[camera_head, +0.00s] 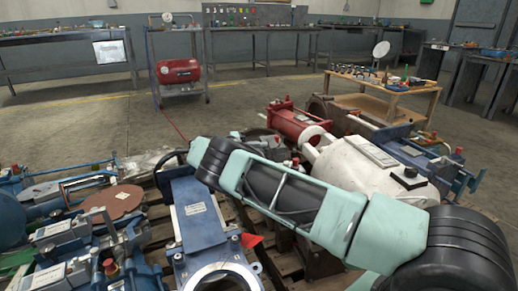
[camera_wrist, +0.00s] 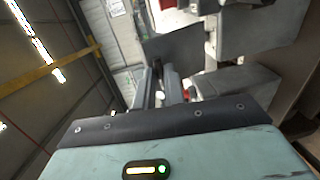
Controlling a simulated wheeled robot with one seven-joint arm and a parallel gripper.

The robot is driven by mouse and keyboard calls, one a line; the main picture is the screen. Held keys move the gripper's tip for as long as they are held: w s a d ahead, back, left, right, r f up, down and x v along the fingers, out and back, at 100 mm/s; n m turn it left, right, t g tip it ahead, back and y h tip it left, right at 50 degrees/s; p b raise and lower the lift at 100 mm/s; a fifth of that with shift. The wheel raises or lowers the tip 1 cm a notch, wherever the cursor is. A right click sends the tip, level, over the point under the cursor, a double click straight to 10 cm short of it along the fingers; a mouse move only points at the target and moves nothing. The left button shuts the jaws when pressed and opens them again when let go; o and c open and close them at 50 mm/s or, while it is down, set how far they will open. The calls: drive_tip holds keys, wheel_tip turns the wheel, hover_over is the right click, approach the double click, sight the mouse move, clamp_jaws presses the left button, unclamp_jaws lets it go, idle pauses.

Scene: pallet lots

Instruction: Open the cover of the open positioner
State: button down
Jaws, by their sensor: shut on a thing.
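In the wrist view, a flat dark grey plate (camera_wrist: 180,43), which looks like the positioner's cover, stands tilted at the middle top. Grey box-shaped parts (camera_wrist: 240,85), which look like the positioner's housing, are close to its right. My gripper (camera_wrist: 159,72) is shut at the plate's lower left edge, with its teal and black body across the bottom. The exact finger contact is partly hidden. In the head view my arm covers the work spot, so the gripper and positioner cannot be told apart there.
A white tank (camera_head: 375,165) and a red cylinder (camera_head: 298,123) lie behind my arm. Blue valve equipment (camera_head: 200,225) crowds the left and centre. A low wooden table (camera_head: 395,90) is at the right back. Open floor (camera_head: 75,130) lies at the left back.

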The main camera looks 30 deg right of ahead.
drive_tip(key=shift+s+d+f, duration=0.15)
drive_tip(key=shift+d+f, duration=0.05)
drive_tip(key=shift+f, duration=0.55)
drive_tip(key=c, duration=1.6)
unclamp_jaws()
drive_tip(key=shift+d+f, duration=0.1)
drive_tip(key=shift+o, duration=0.2)
drive_tip(key=shift+r, duration=0.25)
drive_tip(key=b+v, duration=0.2)
drive_tip(key=v, duration=0.5)
drive_tip(key=shift+a+r, duration=0.2)
drive_tip(key=shift+a, duration=0.15)
